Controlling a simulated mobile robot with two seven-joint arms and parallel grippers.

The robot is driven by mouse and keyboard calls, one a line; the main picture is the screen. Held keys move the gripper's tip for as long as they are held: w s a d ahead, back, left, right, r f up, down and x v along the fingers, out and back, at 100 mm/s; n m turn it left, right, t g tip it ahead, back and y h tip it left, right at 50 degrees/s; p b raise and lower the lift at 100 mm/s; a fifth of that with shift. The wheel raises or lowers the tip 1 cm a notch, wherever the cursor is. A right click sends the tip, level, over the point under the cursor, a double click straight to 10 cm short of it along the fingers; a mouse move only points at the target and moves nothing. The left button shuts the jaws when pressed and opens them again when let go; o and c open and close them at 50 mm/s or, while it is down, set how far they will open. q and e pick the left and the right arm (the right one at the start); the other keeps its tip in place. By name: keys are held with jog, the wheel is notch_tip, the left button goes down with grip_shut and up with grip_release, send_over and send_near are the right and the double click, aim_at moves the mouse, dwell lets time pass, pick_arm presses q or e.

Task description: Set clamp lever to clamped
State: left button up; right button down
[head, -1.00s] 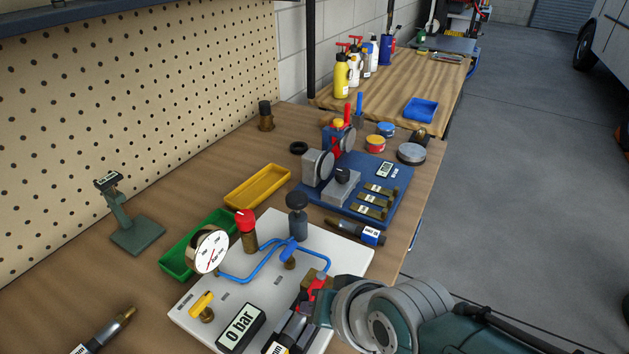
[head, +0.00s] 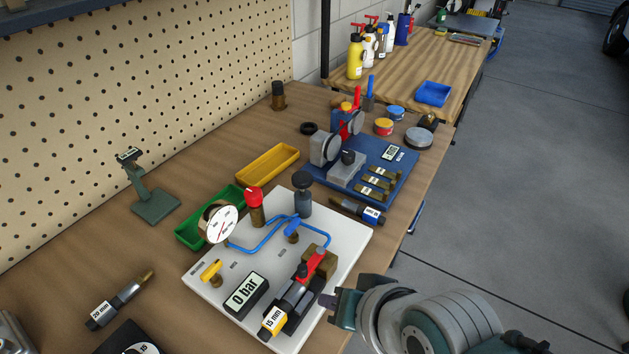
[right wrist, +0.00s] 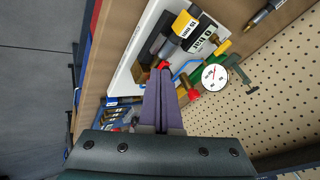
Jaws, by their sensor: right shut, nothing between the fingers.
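The red clamp lever (head: 314,263) sits on the clamp fixture at the near right part of the white panel (head: 345,240). It lies low along the fixture, by a brown block (head: 322,256). A dark tube with a yellow "15 mm" label (head: 274,319) lies in the fixture. My right gripper (head: 329,301) is just right of the fixture, apart from the lever, with its fingers shut and empty. In the right wrist view the closed fingers (right wrist: 161,75) point toward the panel, and their tips overlap something red. My left gripper is not in view.
The panel also carries a "0 bar" display (head: 246,293), a gauge (head: 220,221), a yellow valve (head: 211,271), a red-capped valve (head: 254,205) and blue tubing (head: 262,240). A blue fixture board (head: 400,190) stands behind. Open floor lies right of the bench.

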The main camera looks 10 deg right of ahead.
pick_arm(q)
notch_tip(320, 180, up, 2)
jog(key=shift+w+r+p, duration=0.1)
jog(key=shift+p, duration=0.5)
pick_arm(e)
jog(key=s+r, duration=0.1)
jog(key=r, duration=0.1)
jog(key=s+r, duration=0.2)
jog(key=shift+a, duration=0.15)
jog(key=s+d+r+n+g+h, duration=0.25)
jog(key=s+d+r+n, duration=0.45)
jog(key=s+d+r, duration=0.45)
pick_arm(q)
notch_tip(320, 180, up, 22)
jog(key=p, duration=2.2)
pick_arm(e)
notch_tip(320, 180, up, 24)
jog(key=s+a, duration=0.1)
jog(key=shift+a+g, duration=0.4)
jog(key=shift+g, duration=0.05)
jog(key=shift+r, duration=0.1)
